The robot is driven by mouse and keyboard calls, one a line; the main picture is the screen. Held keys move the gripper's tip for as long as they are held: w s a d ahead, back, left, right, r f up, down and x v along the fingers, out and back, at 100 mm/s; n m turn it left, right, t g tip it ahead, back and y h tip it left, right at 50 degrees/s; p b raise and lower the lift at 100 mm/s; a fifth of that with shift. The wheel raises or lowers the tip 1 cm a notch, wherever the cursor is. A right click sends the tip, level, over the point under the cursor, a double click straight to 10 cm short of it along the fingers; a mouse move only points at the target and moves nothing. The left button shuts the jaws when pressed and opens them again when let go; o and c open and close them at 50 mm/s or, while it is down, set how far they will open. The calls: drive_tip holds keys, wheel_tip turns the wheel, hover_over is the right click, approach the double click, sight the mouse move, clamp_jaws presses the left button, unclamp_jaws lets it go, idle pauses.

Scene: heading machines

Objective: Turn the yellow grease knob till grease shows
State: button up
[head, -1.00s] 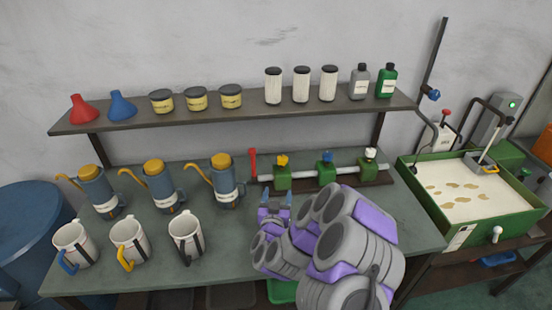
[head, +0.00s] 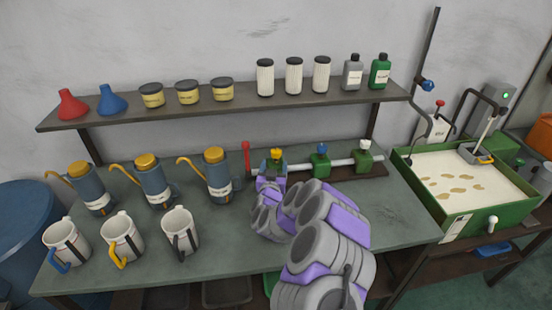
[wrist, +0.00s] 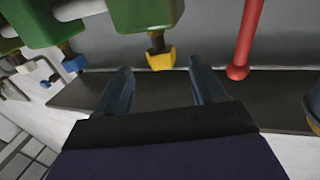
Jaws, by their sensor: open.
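The yellow grease knob (head: 276,153) tops the leftmost green block on the pipe at the back of the bench. In the wrist view the yellow knob (wrist: 160,59) hangs below its green block (wrist: 145,14), just beyond the gap between my fingertips. My gripper (head: 274,166) is at the front of that block in the head view, partly covering it. In the wrist view my gripper (wrist: 164,78) is open, with one finger on each side of the gap and nothing between them. I cannot see grease, and contact with the knob is not clear.
A red lever (head: 247,158) stands just left of the knob; a blue knob (head: 322,148) and a white knob (head: 364,144) sit on blocks to the right. An oil can (head: 216,174) is at the left. The shelf (head: 232,112) runs above.

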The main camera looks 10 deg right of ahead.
sight(275, 158)
drive_tip(key=b+x, duration=0.1)
drive_tip(key=x, duration=0.2)
drive_tip(key=shift+w+a, duration=0.1)
drive_tip(key=shift+w, duration=0.25)
drive_tip(key=shift+b+x, duration=0.3)
drive_tip(key=shift+x, duration=1.05)
drive_tip(key=c, duration=1)
drive_tip(key=shift+c, duration=0.2)
drive_tip(key=shift+d+n+y+b, duration=0.3)
drive_tip(key=shift+n+y, duration=0.1)
drive_tip(key=shift+y, duration=0.2)
